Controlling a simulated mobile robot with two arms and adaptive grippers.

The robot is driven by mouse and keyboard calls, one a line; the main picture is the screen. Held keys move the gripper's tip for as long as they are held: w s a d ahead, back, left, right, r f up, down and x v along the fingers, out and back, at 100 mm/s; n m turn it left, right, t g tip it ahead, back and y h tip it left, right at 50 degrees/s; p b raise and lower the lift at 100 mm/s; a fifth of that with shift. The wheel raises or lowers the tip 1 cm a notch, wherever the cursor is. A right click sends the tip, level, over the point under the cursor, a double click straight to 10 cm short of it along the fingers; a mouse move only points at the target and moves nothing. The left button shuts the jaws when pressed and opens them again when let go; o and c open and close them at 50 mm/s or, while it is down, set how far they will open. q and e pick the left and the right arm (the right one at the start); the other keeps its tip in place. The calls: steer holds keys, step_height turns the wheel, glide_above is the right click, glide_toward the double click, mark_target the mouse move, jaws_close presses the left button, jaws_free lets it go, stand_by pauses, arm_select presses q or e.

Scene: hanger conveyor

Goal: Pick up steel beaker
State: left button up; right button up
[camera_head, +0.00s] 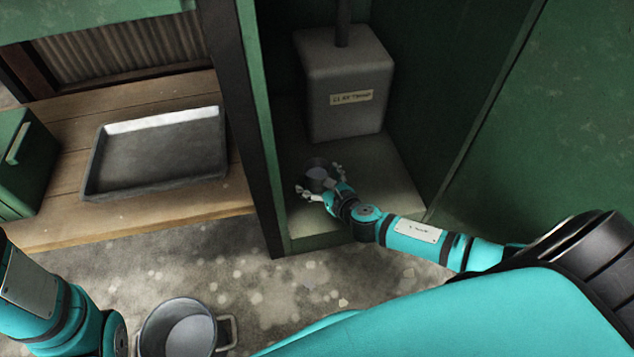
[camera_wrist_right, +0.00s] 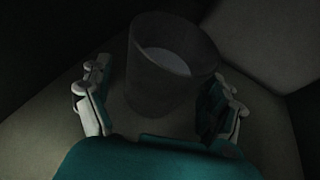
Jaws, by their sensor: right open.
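The steel beaker (camera_head: 318,174) stands upright on the floor of the green cabinet, in front of the grey box. My right gripper (camera_head: 321,188) reaches in from the right and is open, with a finger on each side of the beaker. In the right wrist view, the beaker (camera_wrist_right: 168,62) sits between the spread fingers of the gripper (camera_wrist_right: 160,105); whether they touch it is too dark to tell. My left arm shows at the lower left of the head view, but its gripper is out of frame.
A grey labelled box (camera_head: 345,85) with a pipe on top fills the cabinet's back. The cabinet's post (camera_head: 240,120) stands left of the beaker. A metal tray (camera_head: 155,155) lies on a wooden bench (camera_head: 130,215). A metal pot (camera_head: 178,328) stands on the floor.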

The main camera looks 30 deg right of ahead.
steer(key=shift+c, duration=0.2)
steer(key=c, duration=1.4)
steer(key=shift+r, duration=0.1)
steer(key=shift+c, duration=0.4)
steer(key=shift+r, duration=0.1)
